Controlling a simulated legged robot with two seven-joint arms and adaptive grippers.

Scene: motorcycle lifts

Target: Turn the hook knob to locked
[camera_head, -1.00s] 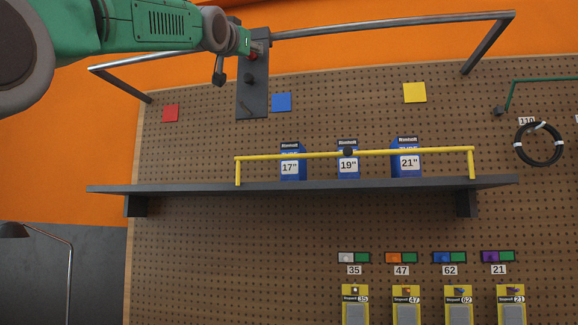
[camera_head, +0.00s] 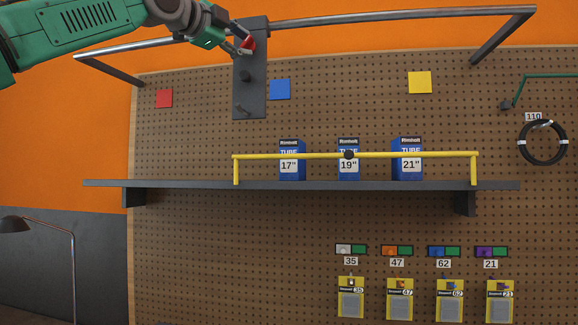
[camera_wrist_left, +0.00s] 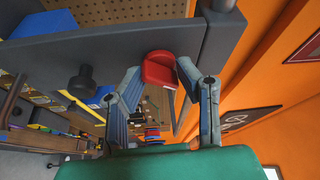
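A dark grey plate (camera_head: 249,97) hangs from the metal rail above the pegboard. It carries a red knob (camera_head: 249,44) near its top, a black knob (camera_head: 245,76) below and a small peg at the bottom. My left gripper (camera_head: 240,43) is at the red knob, reaching from the upper left. In the left wrist view the red knob (camera_wrist_left: 160,70) sits between the two fingertips, and the black knob (camera_wrist_left: 81,83) stands to the left on the plate. The fingers are apart, close on either side of the red knob; contact is not clear. My right gripper is not in view.
The metal rail (camera_head: 400,16) runs across the top, just behind my left gripper. Below is a dark shelf (camera_head: 300,186) with a yellow guard bar (camera_head: 410,154) and blue tube boxes. Red, blue and yellow squares are on the pegboard.

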